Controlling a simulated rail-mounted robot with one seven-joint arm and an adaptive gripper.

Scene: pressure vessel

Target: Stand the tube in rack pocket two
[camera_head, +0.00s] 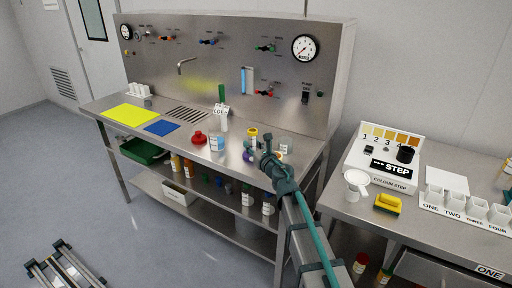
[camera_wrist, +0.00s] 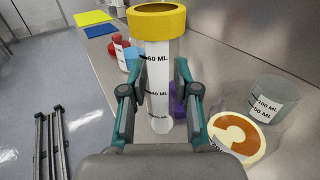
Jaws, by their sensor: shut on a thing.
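A clear tube with a yellow cap and a white label marked 60 ML (camera_wrist: 158,75) stands upright between the fingers of my gripper (camera_wrist: 156,92), which is shut on it. In the head view the yellow cap (camera_head: 253,131) shows just left of my gripper (camera_head: 262,145), over the steel bench. I cannot tell whether the tube's foot touches the bench. The rack (camera_head: 455,211), lettered ONE, TWO, THREE and FOUR, is on the right-hand table, well away from my gripper. White holders stand behind its lettering; their insides are not clear.
A clear beaker (camera_wrist: 268,100) and a round orange-and-white item (camera_wrist: 237,135) are close right of the tube.

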